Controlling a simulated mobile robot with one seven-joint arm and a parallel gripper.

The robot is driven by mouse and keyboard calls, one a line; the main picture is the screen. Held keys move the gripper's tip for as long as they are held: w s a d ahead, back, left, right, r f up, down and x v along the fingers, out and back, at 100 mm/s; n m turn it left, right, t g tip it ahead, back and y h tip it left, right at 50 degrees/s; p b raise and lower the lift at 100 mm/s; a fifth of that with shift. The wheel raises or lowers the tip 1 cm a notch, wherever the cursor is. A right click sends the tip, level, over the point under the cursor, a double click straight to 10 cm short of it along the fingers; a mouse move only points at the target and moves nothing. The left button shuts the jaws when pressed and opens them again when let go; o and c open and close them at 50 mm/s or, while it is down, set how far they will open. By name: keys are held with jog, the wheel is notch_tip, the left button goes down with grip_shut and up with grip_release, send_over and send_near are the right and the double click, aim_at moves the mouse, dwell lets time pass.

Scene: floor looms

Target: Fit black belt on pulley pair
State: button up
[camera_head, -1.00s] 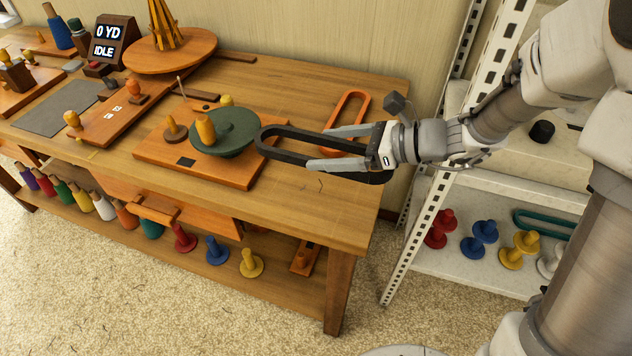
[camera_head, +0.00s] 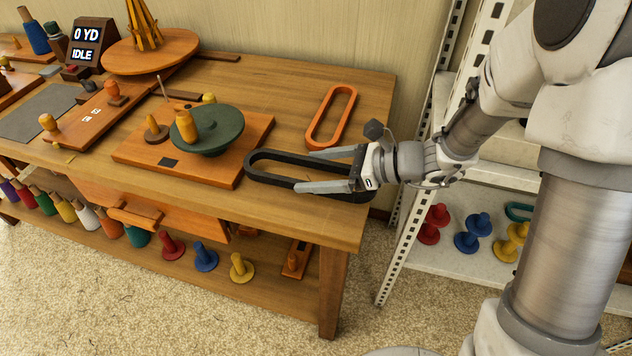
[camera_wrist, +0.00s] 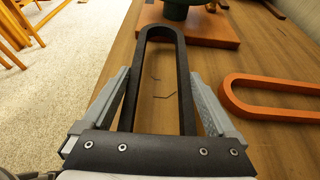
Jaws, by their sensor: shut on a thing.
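The black belt (camera_head: 262,172) is a long rigid loop. My gripper (camera_head: 304,171) is shut on it, with one finger along each long side, and the belt's far rounded end juts forward. The wrist view shows the same black belt (camera_wrist: 160,32) between both fingers of my gripper (camera_wrist: 163,90). The pulley pair stands on an orange-brown board (camera_head: 215,180): a large dark green pulley (camera_head: 222,132) with an orange knob and a small brown pulley (camera_head: 156,130) to its left. The belt's end is right of the green pulley, apart from it, over the board's right edge.
An orange belt (camera_head: 331,116) lies on the bench (camera_head: 300,225) behind my gripper. A white shelf rack (camera_head: 400,235) stands close on the right. A thin upright pin (camera_head: 164,88) and a round wooden turntable (camera_head: 150,58) are farther back. The bench front right is clear.

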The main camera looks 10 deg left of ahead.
jog(key=shift+f, duration=1.15)
jog(key=shift+f+b, duration=0.2)
jog(key=shift+b, duration=0.1)
jog(key=o, duration=1)
jog(key=shift+o, duration=0.2)
